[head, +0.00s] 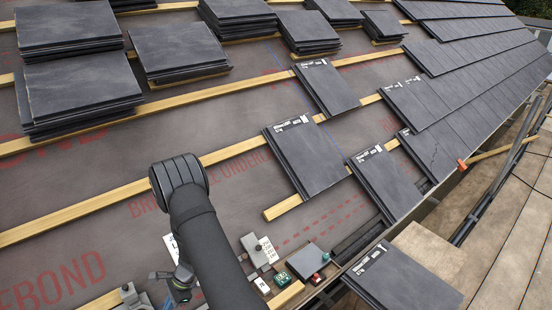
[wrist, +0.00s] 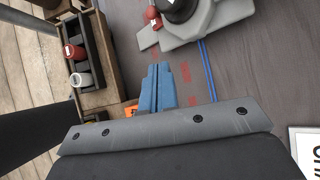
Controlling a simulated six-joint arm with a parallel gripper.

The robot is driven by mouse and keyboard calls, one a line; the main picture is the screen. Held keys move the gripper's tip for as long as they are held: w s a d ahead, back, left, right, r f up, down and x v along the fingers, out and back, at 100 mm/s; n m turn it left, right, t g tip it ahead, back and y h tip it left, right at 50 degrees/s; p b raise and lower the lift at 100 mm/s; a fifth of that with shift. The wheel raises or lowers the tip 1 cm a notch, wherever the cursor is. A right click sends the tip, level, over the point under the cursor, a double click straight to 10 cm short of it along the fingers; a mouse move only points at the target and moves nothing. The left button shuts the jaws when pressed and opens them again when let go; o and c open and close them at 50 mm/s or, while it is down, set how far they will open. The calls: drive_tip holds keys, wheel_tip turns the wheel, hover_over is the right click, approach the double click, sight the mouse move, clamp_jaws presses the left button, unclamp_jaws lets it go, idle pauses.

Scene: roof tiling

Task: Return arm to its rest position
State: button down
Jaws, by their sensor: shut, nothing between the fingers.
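My arm (head: 201,232) rises from the bottom of the head view, with its rounded dark joint (head: 180,183) over the grey underlay. My gripper (wrist: 157,72) shows in the wrist view as two blue fingers side by side, closed together with nothing between them. Behind the fingers is a dark grey bar with several bolts, which looks like part of my own wrist. The fingers point at the underlay between a wooden box and a grey tool. I cannot clearly make out the gripper in the head view.
Stacks of dark slates (head: 82,82) stand on the battens at the back left. Laid slates (head: 457,92) cover the right. Small devices (head: 250,247) lie near my arm. A grey tool (wrist: 205,22) and a wooden box (wrist: 101,45) holding red and white containers flank my fingers.

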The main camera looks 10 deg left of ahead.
drive_tip(key=w+d+r+n+t+h, duration=0.1)
drive_tip(key=w+d+r+n+t, duration=0.3)
drive_tip(key=d+r, duration=0.7)
drive_tip(key=w+d+r+n+t+h, duration=0.2)
drive_tip(key=w+d+r+n+t, duration=0.2)
drive_tip(key=w+d+r+n, duration=0.3)
drive_tip(key=w+d+r+n+t+h, duration=0.1)
drive_tip(key=w+d+r+n+t, duration=0.2)
drive_tip(key=d+r, duration=1.3)
drive_tip(key=w+n, duration=0.2)
drive_tip(key=w, duration=0.2)
drive_tip(key=shift+d+n+t+h, duration=0.3)
drive_tip(key=shift+d+t, duration=0.05)
drive_tip(key=shift+t, duration=0.05)
